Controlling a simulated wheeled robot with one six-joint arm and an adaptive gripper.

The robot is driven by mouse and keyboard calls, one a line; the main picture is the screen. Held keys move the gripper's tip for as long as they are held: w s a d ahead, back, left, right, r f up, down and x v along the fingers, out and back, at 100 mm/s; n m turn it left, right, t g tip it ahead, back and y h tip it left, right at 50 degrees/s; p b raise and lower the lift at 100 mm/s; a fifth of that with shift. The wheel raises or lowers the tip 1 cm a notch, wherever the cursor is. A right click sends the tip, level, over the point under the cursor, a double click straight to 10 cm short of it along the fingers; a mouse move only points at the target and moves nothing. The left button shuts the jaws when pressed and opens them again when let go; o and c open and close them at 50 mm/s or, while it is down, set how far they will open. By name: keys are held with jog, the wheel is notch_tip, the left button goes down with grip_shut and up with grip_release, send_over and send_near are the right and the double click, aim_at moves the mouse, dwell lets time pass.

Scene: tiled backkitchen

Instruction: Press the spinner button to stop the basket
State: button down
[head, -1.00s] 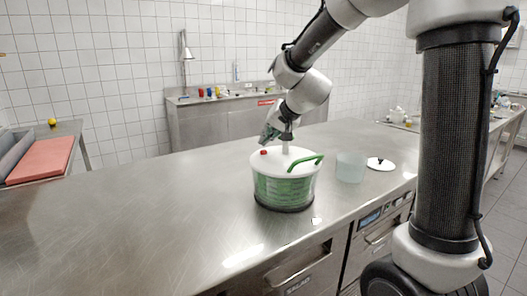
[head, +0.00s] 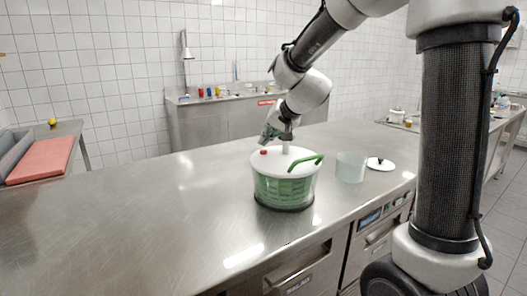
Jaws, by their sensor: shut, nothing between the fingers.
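The salad spinner (head: 284,180) stands upright on the steel counter, with a white lid, a clear body and a green basket inside. A small red button (head: 264,152) sits at the left of the lid, and a green crank handle (head: 305,163) lies at the right. A white knob or post rises near the lid's middle. My gripper (head: 268,139) is shut and empty, just above the back left of the lid, close to the red button. A small gap seems to show between the fingertips and the button; contact is hard to tell at this size.
A clear tub (head: 351,168) and a white lid with a dark knob (head: 380,164) stand right of the spinner. The steel counter (head: 130,225) is bare to the left. A sink bench with coloured bottles is at the back wall.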

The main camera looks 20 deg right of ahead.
jog(key=shift+f, duration=0.1)
dwell(0.3)
jog(key=shift+f, duration=0.35)
jog(key=shift+f, duration=0.55)
dwell(0.6)
jog(key=shift+r, duration=1)
jog(key=shift+r, duration=2.5)
